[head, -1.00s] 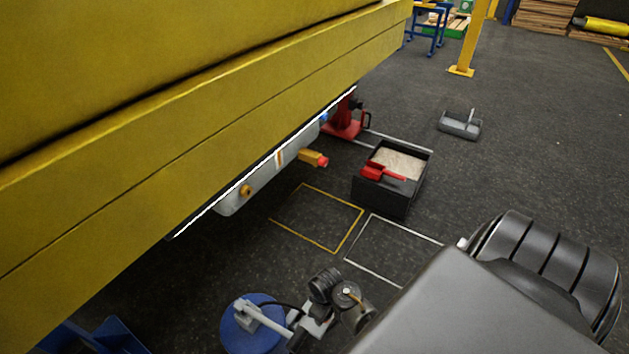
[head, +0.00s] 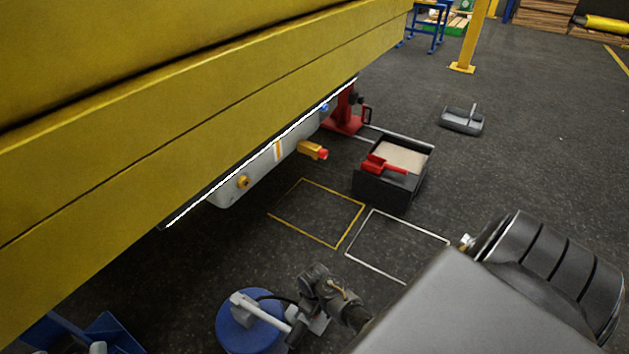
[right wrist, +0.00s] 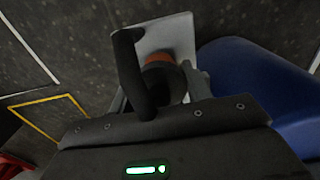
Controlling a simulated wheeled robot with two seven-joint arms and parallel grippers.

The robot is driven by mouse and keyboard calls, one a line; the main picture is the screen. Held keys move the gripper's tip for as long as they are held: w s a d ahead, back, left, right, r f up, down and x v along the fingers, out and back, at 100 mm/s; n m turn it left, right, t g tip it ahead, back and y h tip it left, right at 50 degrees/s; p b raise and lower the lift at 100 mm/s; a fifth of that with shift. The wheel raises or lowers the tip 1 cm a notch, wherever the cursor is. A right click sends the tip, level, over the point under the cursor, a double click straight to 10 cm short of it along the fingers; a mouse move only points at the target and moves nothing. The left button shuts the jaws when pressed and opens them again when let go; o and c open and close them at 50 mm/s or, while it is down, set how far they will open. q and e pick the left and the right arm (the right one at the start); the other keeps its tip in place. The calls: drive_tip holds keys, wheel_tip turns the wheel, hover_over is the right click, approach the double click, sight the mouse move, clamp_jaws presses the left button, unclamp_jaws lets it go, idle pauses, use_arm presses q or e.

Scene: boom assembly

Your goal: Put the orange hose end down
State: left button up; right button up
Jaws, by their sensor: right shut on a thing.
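My right gripper (head: 325,288) is low over the floor at the bottom of the head view, beside a blue drum (head: 238,335). In the right wrist view, my right gripper (right wrist: 158,78) is shut around a dark, round piece with an orange band (right wrist: 158,57), which I take as the orange hose end. A pale grey plate (right wrist: 177,32) lies just beyond it; I cannot tell whether they touch. The dark finger hides part of the piece. A thin black hose (head: 268,297) shows between the drum and the gripper. My left gripper is not in view.
A yellow boom (head: 200,130) overhangs the left, with a yellow fitting with red tip (head: 313,150) below it. A yellow outlined square (head: 350,226) and a white one (head: 360,235) are empty.

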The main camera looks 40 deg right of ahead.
drive_tip(key=shift+f, duration=0.45)
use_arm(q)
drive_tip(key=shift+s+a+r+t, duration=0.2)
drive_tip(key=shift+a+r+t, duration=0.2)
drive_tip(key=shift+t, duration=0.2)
use_arm(e)
drive_tip(key=o, duration=1.3)
drive_tip(key=shift+r, duration=0.2)
wheel_tip(320, 180, up, 6)
drive_tip(key=p, duration=0.3)
drive_tip(key=shift+r, duration=0.1)
wheel_tip(320, 180, up, 5)
drive_tip(key=p, duration=0.2)
drive_tip(key=shift+p, duration=0.3)
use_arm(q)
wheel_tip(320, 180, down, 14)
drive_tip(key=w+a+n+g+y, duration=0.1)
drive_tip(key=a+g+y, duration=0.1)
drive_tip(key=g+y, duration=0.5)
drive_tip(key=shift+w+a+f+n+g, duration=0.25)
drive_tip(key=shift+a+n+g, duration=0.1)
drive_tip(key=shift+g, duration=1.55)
use_arm(e)
drive_tip(key=shift+r, duration=0.2)
